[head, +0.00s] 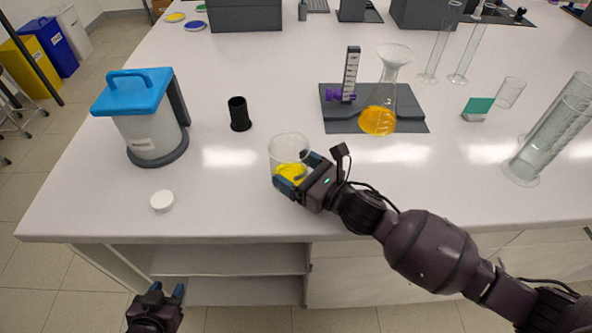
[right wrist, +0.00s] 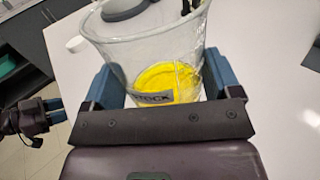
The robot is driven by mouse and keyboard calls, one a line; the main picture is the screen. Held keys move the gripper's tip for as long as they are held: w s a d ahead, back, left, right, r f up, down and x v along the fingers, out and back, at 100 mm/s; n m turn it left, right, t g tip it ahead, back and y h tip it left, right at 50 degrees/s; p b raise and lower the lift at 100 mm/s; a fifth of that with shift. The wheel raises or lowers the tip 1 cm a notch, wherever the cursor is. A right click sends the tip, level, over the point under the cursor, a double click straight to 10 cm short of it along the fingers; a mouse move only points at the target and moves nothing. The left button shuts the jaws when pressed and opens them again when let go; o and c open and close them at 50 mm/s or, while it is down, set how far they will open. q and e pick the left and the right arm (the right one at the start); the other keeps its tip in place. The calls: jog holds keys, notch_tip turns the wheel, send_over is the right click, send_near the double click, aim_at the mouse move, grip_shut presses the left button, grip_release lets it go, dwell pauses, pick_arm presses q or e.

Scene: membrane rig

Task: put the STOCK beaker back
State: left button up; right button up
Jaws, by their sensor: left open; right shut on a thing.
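The STOCK beaker (head: 289,146) is clear glass with yellow liquid in its lower part. My right gripper (head: 298,171) is shut on it near the front edge of the white bench. In the right wrist view the beaker (right wrist: 145,52) sits between the two blue fingers (right wrist: 160,82), with part of its STOCK label showing. It looks about upright. I cannot tell whether its base touches the bench. My left gripper (head: 169,291) is open and empty, low in front of the bench; it also shows at the left of the right wrist view (right wrist: 54,109).
A blue-lidded jug (head: 147,120), a white cap (head: 162,201) and a black cup (head: 239,114) stand left. A grey mat (head: 408,123) with an orange-filled flask (head: 379,118) lies behind. A teal card (head: 478,105), small beaker (head: 509,92) and tall cylinders (head: 548,135) are right.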

jog(key=shift+f, duration=0.15)
jog(key=shift+f, duration=0.1)
jog(key=o, duration=0.9)
jog(key=shift+o, duration=0.2)
jog(key=v, duration=1.2)
jog(key=shift+s, duration=0.1)
